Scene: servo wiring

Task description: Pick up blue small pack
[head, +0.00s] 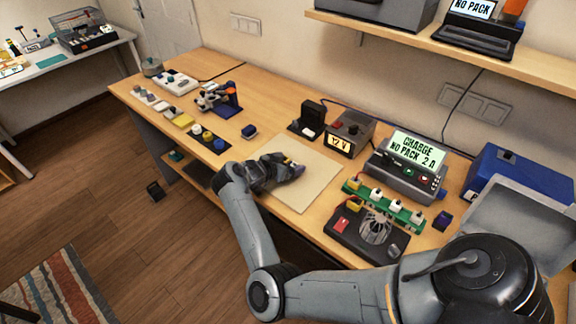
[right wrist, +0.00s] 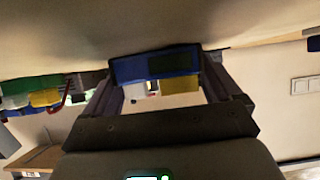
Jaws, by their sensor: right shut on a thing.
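My right gripper (head: 294,168) is low over the beige mat (head: 312,190) in the middle of the bench. In the right wrist view its fingers (right wrist: 165,85) are shut on a small blue pack (right wrist: 128,68) with a dark panel, held between the fingertips. In the head view the held pack is mostly hidden by the gripper. I cannot tell whether the pack touches the mat. Another small blue block (head: 249,131) lies on the bench left of the mat. My left gripper is not in view.
A charger with a lit "CHARGE NO PACK 2 A" screen (head: 417,149) stands right of the mat. A meter box (head: 350,133) stands behind the mat. Small parts line the left bench.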

